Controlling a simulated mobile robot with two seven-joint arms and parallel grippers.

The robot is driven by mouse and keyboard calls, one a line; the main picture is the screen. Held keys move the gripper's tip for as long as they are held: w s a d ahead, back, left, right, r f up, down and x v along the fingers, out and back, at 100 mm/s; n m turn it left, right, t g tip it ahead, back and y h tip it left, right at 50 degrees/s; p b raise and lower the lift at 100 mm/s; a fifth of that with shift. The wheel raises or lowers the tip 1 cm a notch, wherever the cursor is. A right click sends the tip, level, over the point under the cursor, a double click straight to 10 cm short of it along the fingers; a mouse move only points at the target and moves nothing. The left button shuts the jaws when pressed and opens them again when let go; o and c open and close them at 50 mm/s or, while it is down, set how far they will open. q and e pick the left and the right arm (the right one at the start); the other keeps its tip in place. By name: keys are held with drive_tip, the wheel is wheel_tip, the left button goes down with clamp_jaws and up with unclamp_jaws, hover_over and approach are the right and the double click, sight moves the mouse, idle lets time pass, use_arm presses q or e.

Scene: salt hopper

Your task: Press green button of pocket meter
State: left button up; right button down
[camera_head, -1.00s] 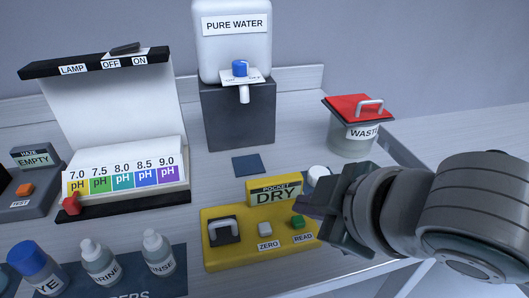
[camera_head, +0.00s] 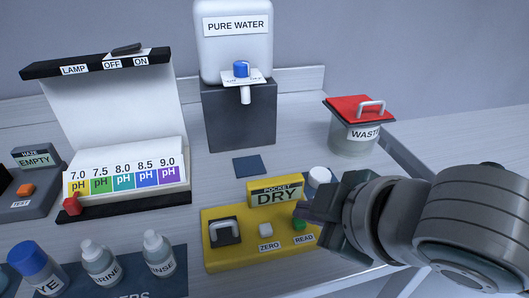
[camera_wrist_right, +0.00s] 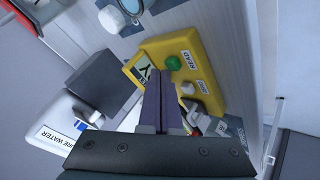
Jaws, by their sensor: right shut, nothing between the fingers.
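The yellow pocket meter (camera_head: 225,254) lies on the bench at the lower middle of the head view, its raised display reading DRY (camera_head: 275,196). Its green READ button (camera_head: 299,225) is at the right, beside a pale ZERO button (camera_head: 265,230). My right gripper (camera_head: 303,209) is shut and empty, its fingertips just above and behind the green button; contact cannot be told. In the right wrist view the shut fingers (camera_wrist_right: 161,78) reach over the meter (camera_wrist_right: 202,50), with the green button (camera_wrist_right: 173,63) beside the tips. My left gripper is not in view.
A pH colour stand (camera_head: 125,180), pure water dispenser (camera_head: 238,110) and lidded waste jar (camera_head: 352,135) stand behind. Several bottles (camera_head: 100,262) stand at front left, and a grey haze meter (camera_head: 37,190) at far left. A small dark pad (camera_head: 249,166) lies behind the meter.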

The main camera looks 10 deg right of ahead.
sight(305, 232)
drive_tip(key=shift+f, duration=0.3)
idle(0.5)
drive_tip(key=shift+f, duration=0.2)
idle(0.5)
drive_tip(key=shift+r+p, duration=0.95)
wheel_tip(305, 232, up, 5)
drive_tip(key=p, duration=0.5)
drive_tip(key=shift+p, duration=0.35)
